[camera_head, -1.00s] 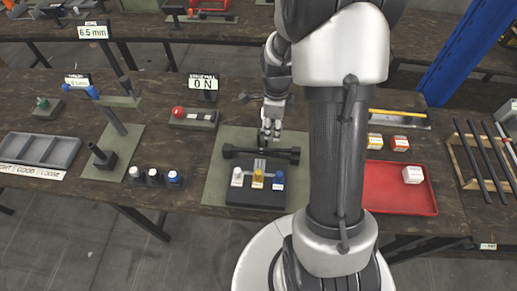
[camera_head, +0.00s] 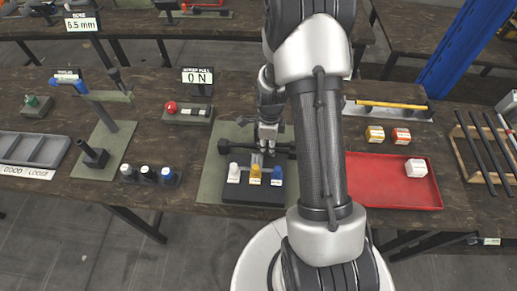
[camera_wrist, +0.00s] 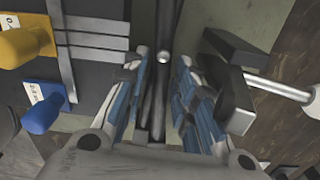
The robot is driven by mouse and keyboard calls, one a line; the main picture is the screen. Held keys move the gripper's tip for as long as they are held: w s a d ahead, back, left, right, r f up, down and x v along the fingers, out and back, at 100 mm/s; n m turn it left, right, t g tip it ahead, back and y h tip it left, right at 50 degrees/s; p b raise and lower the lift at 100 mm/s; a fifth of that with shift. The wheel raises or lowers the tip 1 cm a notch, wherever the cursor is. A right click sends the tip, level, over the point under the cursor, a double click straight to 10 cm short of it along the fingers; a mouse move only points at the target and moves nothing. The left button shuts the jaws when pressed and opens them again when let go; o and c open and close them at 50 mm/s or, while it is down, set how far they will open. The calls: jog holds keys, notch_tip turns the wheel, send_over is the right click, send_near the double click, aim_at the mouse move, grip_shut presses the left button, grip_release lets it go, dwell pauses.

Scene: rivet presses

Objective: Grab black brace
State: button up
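The black brace, a dark bar with thicker ends, lies crosswise on the fixture; its left end (camera_head: 226,147) shows in the head view. My gripper (camera_head: 267,138) is over its middle and hides part of it. In the wrist view the bar (camera_wrist: 160,105) runs lengthwise between my gripper's blue-padded fingers (camera_wrist: 161,80). The fingers are spread, with a gap visible on each side of the bar. I cannot tell how deep the fingers reach around it.
A dark block holds white, yellow (camera_head: 255,173) and blue (camera_head: 277,175) knobs just in front of the bar. A black block with a silver rod (camera_wrist: 265,85) is close beside one finger. A red tray (camera_head: 380,190) is to the right.

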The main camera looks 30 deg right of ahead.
jog(key=shift+c, duration=0.5)
grip_shut()
